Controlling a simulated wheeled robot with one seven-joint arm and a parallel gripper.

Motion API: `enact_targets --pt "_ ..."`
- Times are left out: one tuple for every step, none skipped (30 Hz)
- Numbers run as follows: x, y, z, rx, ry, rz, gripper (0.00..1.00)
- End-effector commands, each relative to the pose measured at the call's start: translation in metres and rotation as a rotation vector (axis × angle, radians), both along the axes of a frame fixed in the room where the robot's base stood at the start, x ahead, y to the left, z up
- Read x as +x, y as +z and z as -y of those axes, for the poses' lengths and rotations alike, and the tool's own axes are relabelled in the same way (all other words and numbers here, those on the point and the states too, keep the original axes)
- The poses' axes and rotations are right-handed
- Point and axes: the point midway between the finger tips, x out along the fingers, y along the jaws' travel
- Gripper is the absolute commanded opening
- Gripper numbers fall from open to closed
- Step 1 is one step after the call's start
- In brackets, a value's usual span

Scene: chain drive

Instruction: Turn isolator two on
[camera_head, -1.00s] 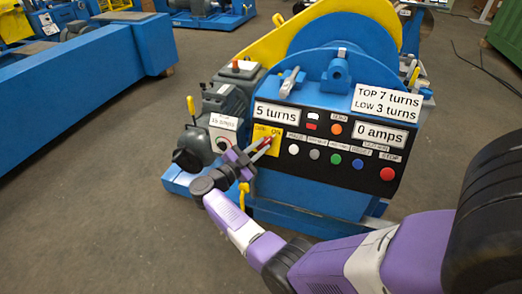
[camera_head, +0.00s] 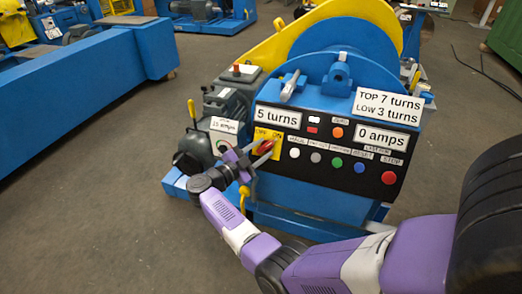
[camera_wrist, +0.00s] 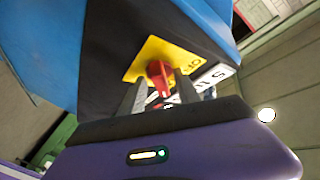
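A red rotary knob (camera_head: 264,147) sits on a yellow plate (camera_head: 277,147) marked OFF and ON, at the left end of the black control panel. No number for this switch is readable. My gripper (camera_head: 263,150) is at the knob from the lower left, its fingers spread. In the wrist view the red knob (camera_wrist: 159,76) lies between and just beyond the tips of my open gripper (camera_wrist: 161,82), in front of the yellow plate (camera_wrist: 163,55). I cannot tell whether a finger touches the knob. The knob's exact pointing direction is partly hidden.
The black panel (camera_head: 328,150) carries several coloured buttons, including a red one (camera_head: 389,178), right of the knob. Signs read 5 turns and 0 amps. A grey motor (camera_head: 228,105) with a 15 amps sign is close left of my gripper. Floor (camera_head: 90,200) is clear at left.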

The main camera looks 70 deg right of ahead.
Motion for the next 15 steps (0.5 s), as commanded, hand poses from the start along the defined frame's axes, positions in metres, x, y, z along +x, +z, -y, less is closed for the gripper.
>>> enact_targets --pt "0.000 0.000 0.000 0.000 0.000 0.000 0.38" --pt "0.000 0.000 0.000 -0.001 0.001 0.000 0.38" --pt "0.000 0.000 0.000 -0.001 0.001 0.000 0.38" --pt "0.000 0.000 0.000 -0.001 0.001 0.000 0.38" --pt "0.000 0.000 0.000 -0.001 0.001 0.000 0.38" --pt "0.000 0.000 0.000 -0.001 0.001 0.000 0.38" --pt "0.001 0.000 0.000 -0.001 0.002 0.000 0.38" --pt "0.001 0.000 -0.001 0.000 0.002 0.000 0.38" --pt "0.002 0.001 -0.003 0.000 0.002 0.000 0.38" --pt "0.003 0.001 -0.006 -0.001 0.003 0.000 0.38" --pt "0.005 0.001 -0.009 0.000 0.004 -0.001 0.38" --pt "0.007 0.001 -0.014 0.000 0.005 -0.001 0.38" --pt "0.008 0.001 -0.018 -0.001 0.006 -0.001 0.38" --pt "0.010 0.001 -0.023 -0.001 0.006 -0.001 0.38" --pt "0.012 0.001 -0.029 -0.001 0.006 -0.001 0.38"
